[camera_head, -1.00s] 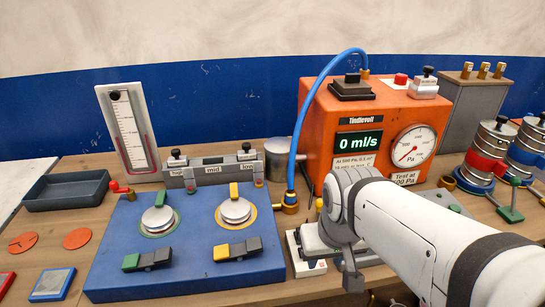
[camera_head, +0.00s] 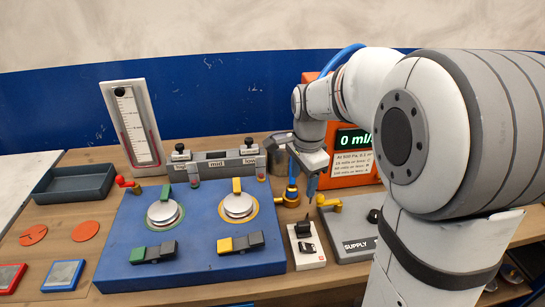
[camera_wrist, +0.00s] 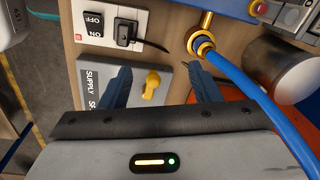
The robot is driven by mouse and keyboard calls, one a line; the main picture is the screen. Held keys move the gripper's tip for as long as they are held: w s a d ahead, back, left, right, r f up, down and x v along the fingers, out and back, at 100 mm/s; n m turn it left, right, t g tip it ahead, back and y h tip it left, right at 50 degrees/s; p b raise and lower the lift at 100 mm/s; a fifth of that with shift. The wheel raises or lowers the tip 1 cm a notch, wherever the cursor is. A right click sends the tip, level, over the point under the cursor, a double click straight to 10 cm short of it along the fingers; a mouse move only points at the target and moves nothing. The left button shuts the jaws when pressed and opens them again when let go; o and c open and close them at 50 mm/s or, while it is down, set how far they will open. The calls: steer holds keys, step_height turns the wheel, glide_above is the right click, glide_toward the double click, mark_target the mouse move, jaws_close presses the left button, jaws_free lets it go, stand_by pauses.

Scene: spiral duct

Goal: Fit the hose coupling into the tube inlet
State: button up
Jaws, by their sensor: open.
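The blue hose (camera_wrist: 250,95) ends in a brass coupling (camera_wrist: 201,44) in the wrist view. In the head view the coupling (camera_head: 291,195) stands upright at the blue panel's right edge. A brass fitting (camera_head: 279,201) runs from there to the panel; it looks like the tube inlet, also in the wrist view (camera_wrist: 207,19). I cannot tell whether the coupling is seated in it or just touching. My gripper (camera_wrist: 162,85) is open and empty. In the head view my gripper (camera_head: 303,180) hangs near the coupling; its fingers partly overlap the hose.
A supply box (camera_head: 350,240) with a yellow knob and a white switch plate (camera_head: 305,246) lie to the right of the blue panel (camera_head: 200,262). A metal cup (camera_wrist: 292,72) stands behind the hose. The orange meter (camera_head: 350,180) reads 0 ml/s. My arm hides the right side.

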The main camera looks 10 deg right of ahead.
mark_target(292, 183)
steer(key=w+f+m, duration=0.1)
steer(key=w+m, duration=0.1)
steer(key=w, duration=0.1)
steer(key=w+f+m, duration=0.1)
steer(key=w+m, duration=0.2)
steer(key=w+f+m+g+p, duration=0.1)
steer(key=w+m, duration=0.1)
steer(key=w, duration=0.1)
steer(key=shift+w+f+m, duration=0.1)
steer(key=shift+f+m, duration=0.05)
steer(key=shift+m, duration=0.25)
step_height(292, 183, down, 8)
steer(key=shift+w+a+r+p, duration=0.1)
steer(key=shift+a+p, duration=0.05)
steer(key=shift+p, duration=0.6)
steer(key=c, duration=1.2)
